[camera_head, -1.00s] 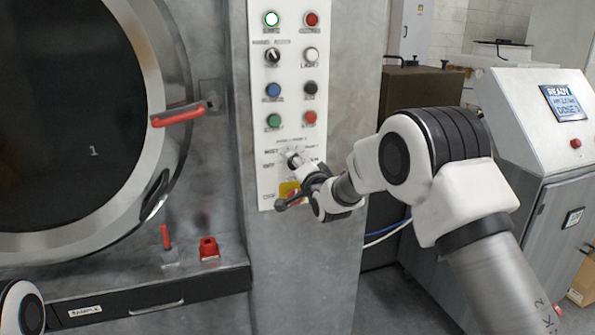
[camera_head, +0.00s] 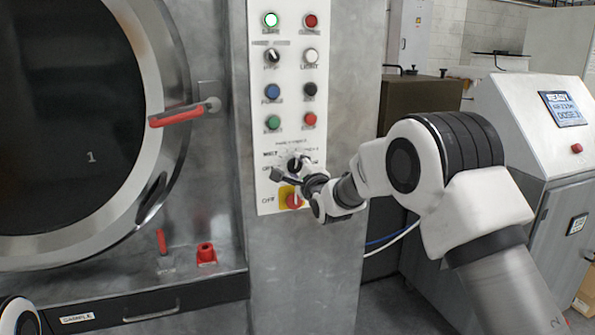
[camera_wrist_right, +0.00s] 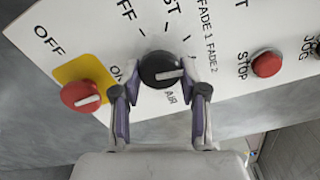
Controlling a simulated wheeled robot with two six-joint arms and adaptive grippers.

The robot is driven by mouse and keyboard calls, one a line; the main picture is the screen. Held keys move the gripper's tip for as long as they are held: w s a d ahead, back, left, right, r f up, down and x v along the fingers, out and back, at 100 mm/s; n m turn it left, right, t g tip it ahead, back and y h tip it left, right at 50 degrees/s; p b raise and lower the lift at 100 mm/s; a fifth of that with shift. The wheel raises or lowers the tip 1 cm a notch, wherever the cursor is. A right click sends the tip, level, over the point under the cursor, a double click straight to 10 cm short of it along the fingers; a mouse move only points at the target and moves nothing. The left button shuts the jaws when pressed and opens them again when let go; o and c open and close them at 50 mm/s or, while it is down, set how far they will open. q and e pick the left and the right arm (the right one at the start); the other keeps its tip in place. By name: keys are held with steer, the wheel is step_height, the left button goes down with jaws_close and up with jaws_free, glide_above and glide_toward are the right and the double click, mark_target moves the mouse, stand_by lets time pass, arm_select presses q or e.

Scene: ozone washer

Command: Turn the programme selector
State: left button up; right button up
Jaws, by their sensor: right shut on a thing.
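The programme selector, a black round knob with a white pointer line, sits low on the white control panel in the head view (camera_head: 294,164). In the right wrist view the selector (camera_wrist_right: 158,66) has its pointer line towards the right of the picture. My right gripper (camera_wrist_right: 160,92) has one finger on each side of the knob and is shut on it. In the head view my right gripper (camera_head: 298,178) is at the knob from below, and its fingers are partly hidden. My left gripper is out of view; only a bit of my left arm shows bottom left.
A red OFF switch on a yellow plate (camera_head: 287,193) sits close below the selector. Buttons and a smaller black switch (camera_head: 272,56) are above. The washer's round door (camera_head: 150,100) with its red handle (camera_head: 177,116) is left. A grey cabinet with a screen (camera_head: 565,108) stands right.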

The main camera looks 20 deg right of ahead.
steer(key=shift+m, duration=0.9)
steer(key=o, duration=1.1)
steer(key=s, duration=1.2)
steer(key=shift+d, duration=0.25)
steer(key=shift+f, duration=0.1)
